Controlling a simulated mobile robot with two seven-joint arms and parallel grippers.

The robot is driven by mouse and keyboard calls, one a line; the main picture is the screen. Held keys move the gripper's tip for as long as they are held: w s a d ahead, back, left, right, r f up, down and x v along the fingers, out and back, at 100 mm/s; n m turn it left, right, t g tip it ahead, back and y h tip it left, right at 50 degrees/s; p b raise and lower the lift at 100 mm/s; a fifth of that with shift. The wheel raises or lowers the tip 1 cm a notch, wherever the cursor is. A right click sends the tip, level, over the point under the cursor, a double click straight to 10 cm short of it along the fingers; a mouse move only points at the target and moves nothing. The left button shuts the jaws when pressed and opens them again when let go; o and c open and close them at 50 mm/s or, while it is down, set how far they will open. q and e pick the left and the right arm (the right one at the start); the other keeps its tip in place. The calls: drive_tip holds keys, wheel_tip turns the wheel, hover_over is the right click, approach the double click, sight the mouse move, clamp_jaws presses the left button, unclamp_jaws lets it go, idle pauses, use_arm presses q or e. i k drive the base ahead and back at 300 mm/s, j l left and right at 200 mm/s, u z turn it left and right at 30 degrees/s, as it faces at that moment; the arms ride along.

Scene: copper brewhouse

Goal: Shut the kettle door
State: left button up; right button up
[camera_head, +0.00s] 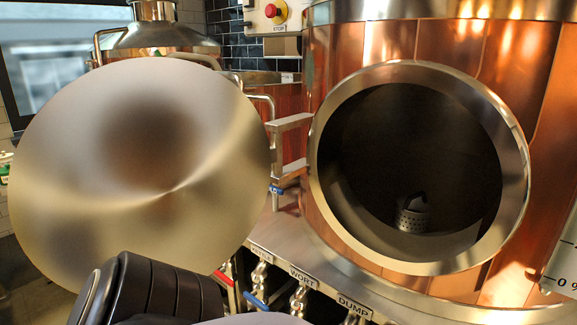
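The kettle door (140,150) is a large round brushed-metal disc. It stands wide open on the left of the head view, swung out on a hinge bracket (292,150) beside the opening. The copper kettle (440,35) fills the right side. Its round opening has a polished metal rim (520,170) and a dark interior, with a small perforated cylinder (413,215) inside. A dark ribbed part of my arm shows at the bottom left, in front of the door's lower edge. Neither gripper's fingers can be seen; whether the arm touches the door cannot be told.
Below the kettle runs a metal ledge with labels reading WORT and DUMP (352,305). Valves with a red handle (225,280) and a blue handle (256,300) sit under it. A red stop button (276,12) is on the back wall. Another copper vessel (160,40) stands behind the door.

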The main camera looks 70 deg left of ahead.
sight(167, 160)
drive_tip(key=k+j+u, duration=0.1)
drive_tip(key=u, duration=0.2)
drive_tip(key=k+j+u, duration=0.1)
drive_tip(key=j+u, duration=0.4)
drive_tip(key=u, duration=0.25)
drive_tip(key=j+u, duration=0.2)
drive_tip(key=u, duration=0.25)
drive_tip(key=j+u, duration=0.2)
drive_tip(key=u, duration=0.25)
drive_tip(key=j+u, duration=0.2)
drive_tip(key=u, duration=0.25)
drive_tip(key=i+j+u, duration=0.1)
drive_tip(key=u, duration=0.3)
drive_tip(key=i+j+u, duration=0.15)
drive_tip(key=i+j, duration=0.4)
drive_tip(key=i+j+z, duration=0.1)
drive_tip(key=z, duration=0.4)
drive_tip(key=i+j+z, duration=0.15)
drive_tip(key=z, duration=0.35)
drive_tip(key=j+z, duration=0.2)
drive_tip(key=z, duration=0.3)
drive_tip(key=i+j+z, duration=0.1)
drive_tip(key=z, duration=0.4)
drive_tip(key=j+z, duration=0.7)
drive_tip(key=k+j+z, duration=0.1)
drive_tip(key=z, duration=0.25)
drive_tip(key=k+j, duration=0.05)
drive_tip(key=j, duration=0.05)
